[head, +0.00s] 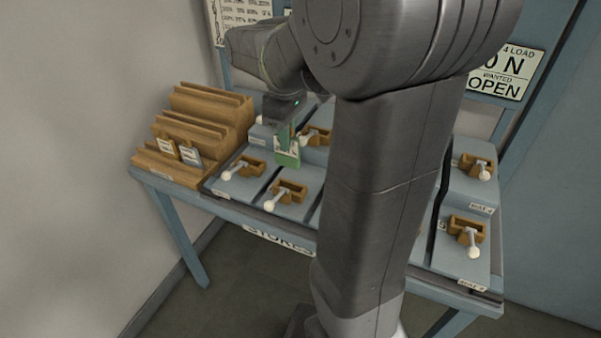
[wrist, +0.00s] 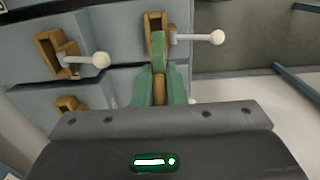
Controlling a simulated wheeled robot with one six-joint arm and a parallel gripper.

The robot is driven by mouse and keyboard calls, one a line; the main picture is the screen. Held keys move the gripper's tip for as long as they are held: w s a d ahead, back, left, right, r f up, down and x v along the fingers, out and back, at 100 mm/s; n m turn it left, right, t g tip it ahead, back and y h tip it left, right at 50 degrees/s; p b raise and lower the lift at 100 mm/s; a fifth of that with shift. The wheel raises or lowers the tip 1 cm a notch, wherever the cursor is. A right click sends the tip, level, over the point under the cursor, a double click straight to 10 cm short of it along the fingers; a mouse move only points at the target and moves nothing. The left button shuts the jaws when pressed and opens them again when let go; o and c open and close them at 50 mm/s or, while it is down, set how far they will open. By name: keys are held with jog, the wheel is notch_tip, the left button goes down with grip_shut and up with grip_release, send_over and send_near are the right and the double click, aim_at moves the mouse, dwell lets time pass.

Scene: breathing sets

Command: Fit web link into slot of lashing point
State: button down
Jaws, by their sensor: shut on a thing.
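My gripper (head: 285,133) is shut on a green piece with a pale label (head: 288,156), which I take to be the web link. It hangs upright over the stepped grey bench. In the wrist view the green fingers (wrist: 159,92) close on its brown grip, and its green end (wrist: 158,52) points toward a wooden slotted block with a white-knobbed lever (wrist: 155,20). The link's end overlaps this block's lower part; I cannot tell whether it touches or enters the slot. Several similar blocks stand on the bench, one at the front (head: 290,188); which is the lashing point is not readable.
A stepped wooden rack (head: 205,115) at the left holds two labelled pieces, one of them blue-grey (head: 190,155). White-knobbed levers stick out from the blocks, including the one at the front left (head: 228,175). A sign (head: 505,72) at the right reads "OPEN". My arm hides the bench's middle.

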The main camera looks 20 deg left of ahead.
jog(key=shift+w+f, duration=0.2)
jog(key=shift+w, duration=0.1)
notch_tip(320, 180, down, 10)
jog(key=shift+r, duration=0.25)
jog(key=shift+f, duration=0.25)
jog(key=c, duration=1.5)
grip_release()
jog(key=shift+r, duration=0.1)
notch_tip(320, 180, up, 12)
jog(key=shift+r, duration=0.15)
